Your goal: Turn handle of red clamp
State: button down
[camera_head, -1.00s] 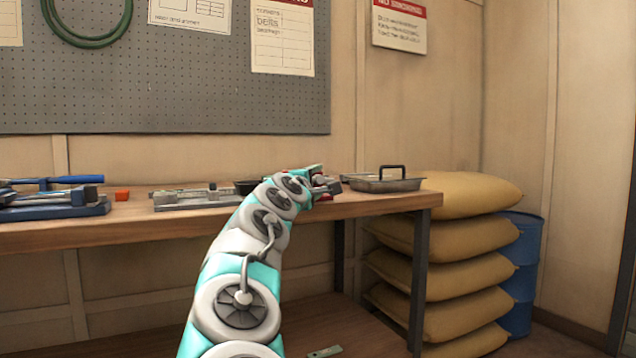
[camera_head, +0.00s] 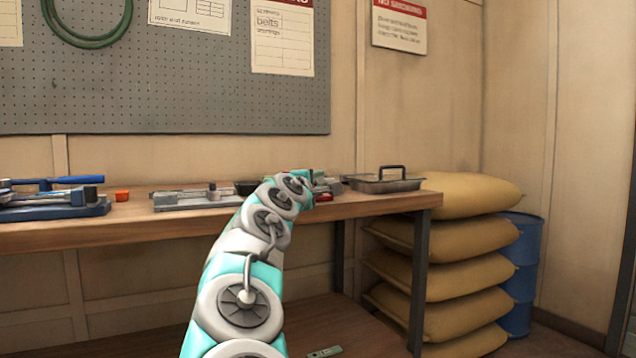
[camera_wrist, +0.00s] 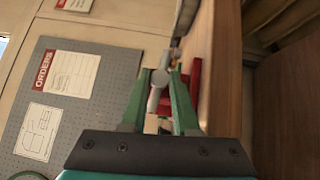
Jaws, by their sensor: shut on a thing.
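The red clamp (camera_wrist: 195,72) sits at the bench edge in the wrist view, partly hidden behind my gripper. In the head view a small red part of it (camera_head: 324,197) shows just past the end of my arm. Its grey metal handle (camera_wrist: 157,92), a bar with a round knob, lies between the green fingers. My gripper (camera_wrist: 166,95) is shut on this handle. In the head view my wrist hides most of the clamp and the grip.
The wooden bench (camera_head: 150,228) carries a metal tray with a black handle (camera_head: 385,184) right of the clamp. A grey vise (camera_head: 190,198) and a blue vise (camera_head: 55,205) stand to the left. Stacked sacks (camera_head: 470,240) and a blue barrel (camera_head: 525,270) stand past the right end.

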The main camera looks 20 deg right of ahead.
jog(key=shift+r+p, duration=0.1)
jog(key=shift+p, duration=0.3)
jog(key=m+g+y+p, duration=0.1)
jog(key=m+y+p, duration=0.2)
jog(key=p, duration=0.1)
jog(key=m+g+y+p, duration=0.2)
jog(key=m+y+p, duration=0.1)
jog(key=y+p, duration=0.1)
jog(key=r+m+g+y+p, duration=0.1)
jog(key=m+y+p, duration=0.1)
jog(key=y+p, duration=0.2)
jog(key=shift+w+d+r+m+g+p, duration=0.1)
jog(key=shift+d+m+g+p, duration=0.3)
jog(key=shift+p, duration=0.3)
jog(key=m+y+p, duration=0.1)
jog(key=y+p, duration=0.1)
jog(key=y, duration=0.1)
jog(key=shift+d+m+y, duration=0.2)
jog(key=shift+m+y, duration=0.1)
jog(key=shift+m, duration=0.1)
jog(key=shift+p, duration=0.3)
jog(key=shift+y, duration=0.4)
jog(key=shift+d, duration=0.1)
